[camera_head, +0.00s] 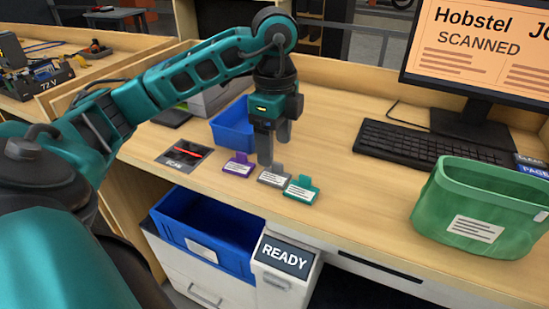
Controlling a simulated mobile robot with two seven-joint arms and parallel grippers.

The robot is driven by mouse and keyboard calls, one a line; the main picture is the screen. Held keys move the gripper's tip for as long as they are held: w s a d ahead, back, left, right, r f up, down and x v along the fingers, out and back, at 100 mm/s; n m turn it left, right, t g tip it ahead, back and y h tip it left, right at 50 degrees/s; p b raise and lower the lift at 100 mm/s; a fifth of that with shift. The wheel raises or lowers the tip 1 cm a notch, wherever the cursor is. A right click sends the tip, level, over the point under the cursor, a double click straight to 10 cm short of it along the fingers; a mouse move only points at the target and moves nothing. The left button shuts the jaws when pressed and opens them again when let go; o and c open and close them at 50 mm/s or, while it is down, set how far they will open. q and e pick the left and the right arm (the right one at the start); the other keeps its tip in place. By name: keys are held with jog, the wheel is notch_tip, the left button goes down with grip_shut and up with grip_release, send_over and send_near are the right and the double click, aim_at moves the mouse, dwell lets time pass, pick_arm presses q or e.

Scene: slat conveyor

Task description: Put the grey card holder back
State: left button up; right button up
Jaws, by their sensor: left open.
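The grey card holder (272,178) lies on the desk between a purple card holder (238,166) on its left and a teal card holder (301,190) on its right. Each has a white label. My left gripper (275,150) points down just above and behind the grey card holder. Its fingers are apart with nothing seen between them. One fingertip overlaps the grey holder's back edge in the picture; I cannot tell whether they touch. My right gripper is not in view.
A scan pad (184,153) lies left of the holders. A blue bin (232,128) stands behind them. A keyboard (418,146), monitor (474,60) and green bag (474,208) are on the right. A larger blue crate (203,238) and a READY sign (285,256) are below the desk's front edge.

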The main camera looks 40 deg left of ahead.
pick_arm(q)
notch_tip(320, 180, up, 6)
jog(key=shift+f+p, duration=0.1)
jog(key=shift+p, duration=0.75)
